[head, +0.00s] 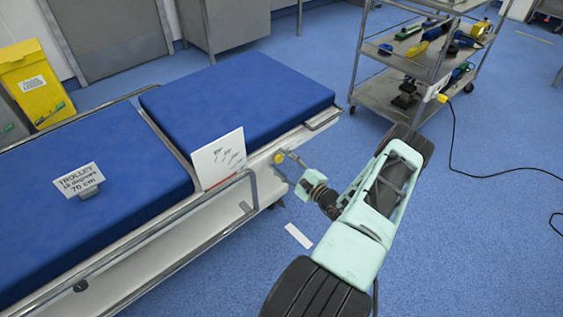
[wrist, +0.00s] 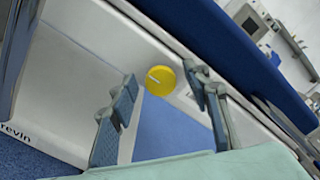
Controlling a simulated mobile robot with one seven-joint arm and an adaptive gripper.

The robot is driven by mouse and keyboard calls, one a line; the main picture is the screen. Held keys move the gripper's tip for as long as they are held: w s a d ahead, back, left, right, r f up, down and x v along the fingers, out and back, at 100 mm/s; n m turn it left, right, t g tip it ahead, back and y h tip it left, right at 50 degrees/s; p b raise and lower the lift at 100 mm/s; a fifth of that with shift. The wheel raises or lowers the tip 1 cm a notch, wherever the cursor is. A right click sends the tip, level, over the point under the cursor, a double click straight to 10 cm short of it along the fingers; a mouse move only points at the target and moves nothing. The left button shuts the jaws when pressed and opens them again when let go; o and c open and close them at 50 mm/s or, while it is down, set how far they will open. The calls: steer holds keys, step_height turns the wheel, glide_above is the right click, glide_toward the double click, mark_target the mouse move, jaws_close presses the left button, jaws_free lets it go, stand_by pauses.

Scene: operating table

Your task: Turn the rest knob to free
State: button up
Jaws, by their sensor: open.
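The rest knob is a round yellow knob (head: 279,158) on the white side rail of the trolley (head: 240,181), near the joint between its blue mattress sections. In the wrist view the yellow knob (wrist: 160,80) carries a short white pointer line, tilted on its face. My gripper (head: 286,167) is close to the knob at the trolley's side. In the wrist view my gripper (wrist: 163,95) is open, with a ridged grey finger on each side of the knob and nothing held. I cannot tell how far the fingertips are from the knob. No marking beside the knob is readable.
A white card (head: 219,160) with drawings stands on the trolley edge beside the knob. A grey side rail (head: 165,222) runs along the trolley. A shelf cart (head: 400,103) with tools stands at the back right. A white strip (head: 298,236) lies on the blue floor.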

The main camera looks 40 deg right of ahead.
steer(key=s, duration=1.2)
steer(key=shift+d, duration=0.45)
steer(key=shift+r, duration=0.1)
